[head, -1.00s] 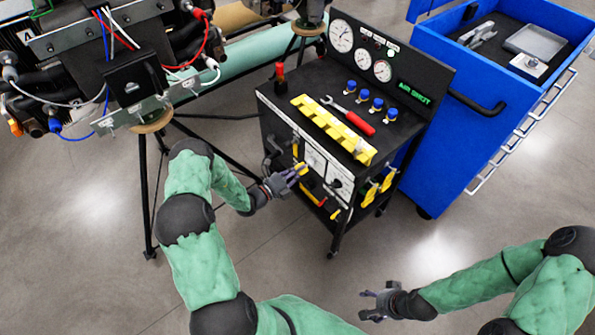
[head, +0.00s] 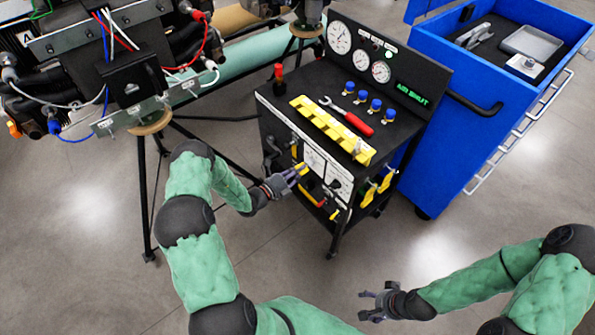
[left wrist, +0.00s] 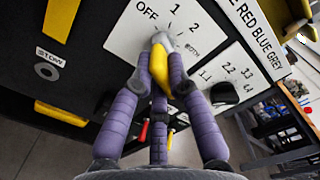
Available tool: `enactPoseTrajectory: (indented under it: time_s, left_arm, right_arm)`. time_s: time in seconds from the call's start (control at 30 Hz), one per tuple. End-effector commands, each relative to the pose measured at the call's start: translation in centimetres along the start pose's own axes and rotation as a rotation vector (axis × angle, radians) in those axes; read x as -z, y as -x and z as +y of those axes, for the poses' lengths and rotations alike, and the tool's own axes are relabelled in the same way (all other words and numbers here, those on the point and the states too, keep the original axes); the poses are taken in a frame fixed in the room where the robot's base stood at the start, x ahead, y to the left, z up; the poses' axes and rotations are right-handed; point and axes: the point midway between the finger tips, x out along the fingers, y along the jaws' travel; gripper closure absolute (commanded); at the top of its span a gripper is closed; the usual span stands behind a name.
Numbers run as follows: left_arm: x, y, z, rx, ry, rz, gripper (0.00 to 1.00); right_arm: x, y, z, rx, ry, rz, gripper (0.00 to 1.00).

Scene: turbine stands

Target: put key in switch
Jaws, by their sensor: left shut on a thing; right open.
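A yellow key (left wrist: 159,68) is pinched between the purple fingers of my left gripper (left wrist: 160,80). Its silver front end points at the switch plate (left wrist: 122,37) marked OFF, 1, 2 and BOTH. The silver end is at the middle of those markings. I cannot tell how deep it sits, as the key and fingers cover the switch's keyhole. In the head view my left gripper (head: 296,176) is at the front panel of the black cart. My right gripper (head: 367,306) is open and empty, over the floor at lower right.
The black cart (head: 283,118) carries gauges, a yellow tray (head: 325,125) and a red-handled wrench (head: 357,124). A round STOW lock (left wrist: 47,71) is left of the switch plate. A blue tool cabinet (head: 452,130) stands right of the cart. An engine on a stand is at left.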

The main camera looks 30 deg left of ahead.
Motion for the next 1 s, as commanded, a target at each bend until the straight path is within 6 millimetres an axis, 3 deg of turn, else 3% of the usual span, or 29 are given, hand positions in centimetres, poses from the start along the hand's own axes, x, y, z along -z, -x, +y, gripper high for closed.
enactPoseTrajectory:
  time_s: [0.27, 0.3, 0.37, 0.6, 0.67, 1.0]
  left_arm:
    - [-0.49, -0.59, -0.39, 0.009, -0.014, -0.001, 1.00]
    - [-0.52, -0.59, -0.39, 0.009, -0.015, -0.001, 0.72]
    - [-0.49, -0.56, -0.38, 0.009, -0.014, -0.001, 0.55]
    - [-0.29, -0.36, -0.26, 0.006, -0.009, 0.000, 0.55]
    - [-0.26, -0.34, -0.24, 0.006, -0.008, 0.000, 0.47]
    - [-0.19, -0.12, -0.20, 0.005, -0.006, 0.000, 0.47]
  right_arm:
    - [0.00, -0.01, 0.00, 0.000, 0.000, 0.000, 0.33]
    - [0.00, -0.01, 0.00, 0.000, 0.000, 0.000, 0.33]
    - [0.00, -0.01, 0.00, 0.000, 0.000, 0.000, 0.33]
    - [0.00, -0.01, 0.00, 0.000, 0.000, 0.000, 0.33]
    - [-0.01, -0.01, 0.00, 0.000, 0.000, 0.000, 0.33]
    - [0.00, 0.04, -0.02, 0.000, 0.000, 0.000, 0.33]
